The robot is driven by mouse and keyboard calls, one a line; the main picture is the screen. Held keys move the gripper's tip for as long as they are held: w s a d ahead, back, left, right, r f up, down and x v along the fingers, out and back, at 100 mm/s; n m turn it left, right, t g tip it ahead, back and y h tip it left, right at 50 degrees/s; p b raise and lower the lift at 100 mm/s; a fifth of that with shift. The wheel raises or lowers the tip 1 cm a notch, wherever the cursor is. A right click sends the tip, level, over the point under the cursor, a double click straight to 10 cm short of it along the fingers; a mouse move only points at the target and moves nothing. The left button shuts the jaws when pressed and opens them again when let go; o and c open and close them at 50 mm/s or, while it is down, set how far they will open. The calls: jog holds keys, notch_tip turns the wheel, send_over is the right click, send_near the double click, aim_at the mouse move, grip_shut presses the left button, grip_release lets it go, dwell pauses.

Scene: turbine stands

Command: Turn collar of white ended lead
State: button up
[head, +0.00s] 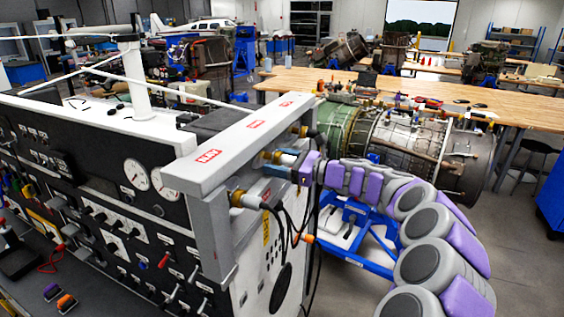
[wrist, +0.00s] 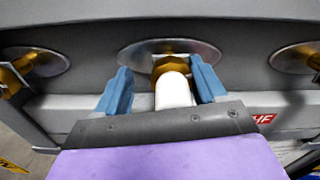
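The white-ended lead (wrist: 174,91) points straight at the panel in the wrist view, its white end in front of a brass collar (wrist: 170,70) on a round metal plate. In the head view its white end (head: 287,159) shows at the middle fitting of the grey frame. My gripper (wrist: 161,66) is open, with one blue finger on each side of the white end and collar. A clear gap shows on the left; the right finger is close, and I cannot tell if it touches.
Other brass fittings sit left (wrist: 14,74) and right (wrist: 314,62) of the collar. A lower fitting (head: 238,198) has dark cables hanging from it. The grey frame (head: 240,145) belongs to the test console. A turbine engine (head: 400,140) on a blue stand is behind my arm.

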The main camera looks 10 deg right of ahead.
aim_at(290, 161)
jog(key=shift+c, duration=0.7)
jog(key=shift+w+d, duration=0.1)
jog(key=shift+d, duration=0.2)
jog(key=shift+c, duration=0.7)
jog(key=shift+d, duration=1.05)
jog(key=c, duration=0.3)
jog(key=shift+s+d+r, duration=0.1)
jog(key=shift+s+d, duration=0.05)
jog(key=shift+s, duration=0.1)
jog(key=shift+c, duration=2.2)
jog(key=shift+a, duration=0.25)
